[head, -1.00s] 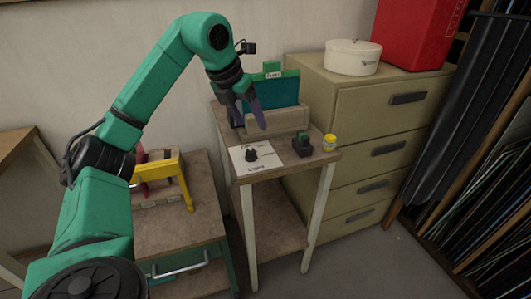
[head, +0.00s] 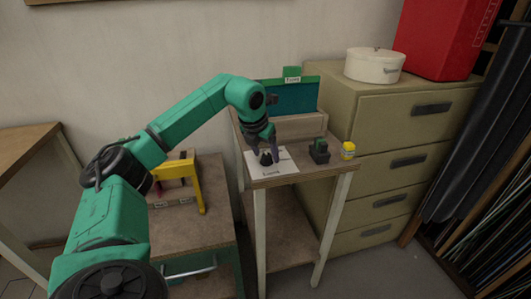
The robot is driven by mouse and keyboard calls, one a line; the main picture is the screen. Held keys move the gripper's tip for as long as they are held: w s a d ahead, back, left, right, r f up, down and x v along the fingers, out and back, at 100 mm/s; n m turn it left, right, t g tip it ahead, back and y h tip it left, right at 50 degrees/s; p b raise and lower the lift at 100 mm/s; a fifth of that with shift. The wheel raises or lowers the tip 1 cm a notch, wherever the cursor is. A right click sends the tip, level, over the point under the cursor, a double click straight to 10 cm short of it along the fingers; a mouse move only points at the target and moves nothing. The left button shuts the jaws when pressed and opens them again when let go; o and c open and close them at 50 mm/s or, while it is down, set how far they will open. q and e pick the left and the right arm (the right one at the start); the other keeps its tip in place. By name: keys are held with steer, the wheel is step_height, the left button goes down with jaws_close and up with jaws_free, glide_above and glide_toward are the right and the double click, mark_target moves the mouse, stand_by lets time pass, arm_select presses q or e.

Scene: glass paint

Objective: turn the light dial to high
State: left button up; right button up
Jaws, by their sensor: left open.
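The light dial is a small black knob (head: 265,159) on a white card (head: 285,166) with lettering, on top of the narrow wooden stand (head: 310,172). My left gripper (head: 268,153) points down at the dial with its fingers open. The fingertips are at or just around the knob. Whether they touch it is too small to tell. The fingers partly hide the knob and the upper part of the card, so the dial's setting cannot be read. My right gripper is not in view.
A dark green and black device (head: 319,151) and a yellow jar (head: 348,150) stand right of the card. A teal panel in a holder (head: 300,127) stands behind. A yellow frame (head: 187,178) is on the lower bench at left. A drawer cabinet (head: 400,135) stands at right.

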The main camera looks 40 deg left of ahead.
arm_select(q)
steer(key=shift+c, duration=0.3)
jaws_close()
steer(key=m+p, duration=0.1)
steer(key=m+h+p, duration=0.1)
steer(key=m, duration=0.1)
steer(key=m+h+p, duration=0.1)
steer(key=shift+a+r+m, duration=0.15)
steer(key=shift+r+m, duration=0.1)
steer(key=shift+m, duration=0.05)
steer(key=m+h+p, duration=0.1)
steer(key=m+p, duration=0.1)
steer(key=m, duration=0.1)
steer(key=m+g+h+p, duration=0.1)
steer(key=m+p, duration=0.2)
steer(key=shift+w+a, duration=0.1)
steer(key=shift+w, duration=0.05)
steer(key=m+p, duration=0.1)
steer(key=m, duration=0.1)
steer(key=m+g+p, duration=0.1)
steer(key=m, duration=0.1)
steer(key=shift+w+f+g+h, duration=0.1)
steer(key=shift+g+h, duration=0.2)
steer(key=shift+h, duration=0.1)
steer(key=shift+a+f+m+g+h, duration=0.1)
steer(key=shift+m+g+h, duration=0.35)
steer(key=shift+m, duration=1.15)
